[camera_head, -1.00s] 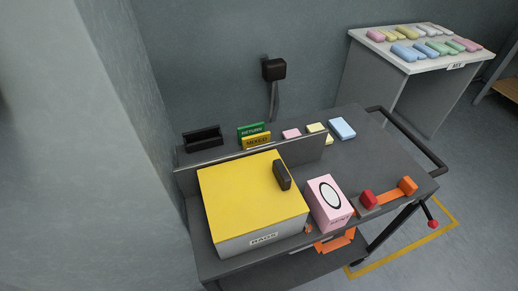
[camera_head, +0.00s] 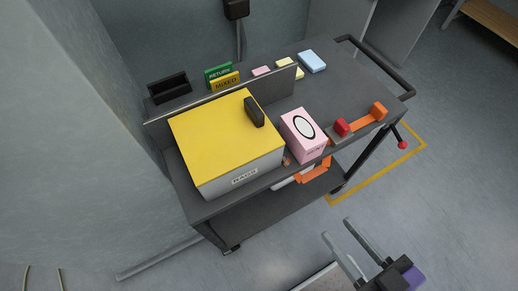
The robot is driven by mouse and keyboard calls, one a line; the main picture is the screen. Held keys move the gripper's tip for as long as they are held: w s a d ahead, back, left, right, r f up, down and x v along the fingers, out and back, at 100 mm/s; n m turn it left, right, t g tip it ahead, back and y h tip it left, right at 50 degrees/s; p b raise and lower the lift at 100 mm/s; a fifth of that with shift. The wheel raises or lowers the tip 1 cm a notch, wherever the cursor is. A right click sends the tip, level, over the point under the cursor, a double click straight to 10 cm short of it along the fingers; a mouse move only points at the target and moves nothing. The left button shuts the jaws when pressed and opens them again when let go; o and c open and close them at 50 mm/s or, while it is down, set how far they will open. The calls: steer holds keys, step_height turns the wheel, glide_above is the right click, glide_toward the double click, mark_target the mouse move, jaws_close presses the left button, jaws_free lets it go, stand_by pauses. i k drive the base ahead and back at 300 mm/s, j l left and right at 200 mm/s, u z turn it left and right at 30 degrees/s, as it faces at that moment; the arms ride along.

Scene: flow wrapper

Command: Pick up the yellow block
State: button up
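A pale yellow block (camera_head: 285,62) lies at the back of the dark cart, between a pink block (camera_head: 261,71) and a light blue block (camera_head: 312,61). A second pale yellow piece (camera_head: 298,73) shows just in front of it, partly hidden by the metal rail (camera_head: 225,92). My gripper (camera_head: 337,228) is at the bottom right, in front of the cart and well away from the blocks. Its two grey fingers are apart with nothing between them.
A box with a yellow lid (camera_head: 207,127) and black handle stands on the cart (camera_head: 350,87). Beside it are a pink box (camera_head: 299,145) and a red and orange part (camera_head: 343,127). Green RETURN (camera_head: 217,72) and yellow MIXED (camera_head: 226,82) signs and a black tray (camera_head: 170,92) stand behind the rail.

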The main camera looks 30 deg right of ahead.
mark_target(223, 82)
steer(key=k+j+u, duration=0.15)
steer(key=k+u, duration=0.3)
steer(key=k, duration=0.2)
steer(key=i+l+u, duration=0.1)
steer(key=l+u, duration=0.3)
steer(key=l, duration=0.25)
steer(key=l+u, duration=0.4)
steer(key=l, duration=4.05)
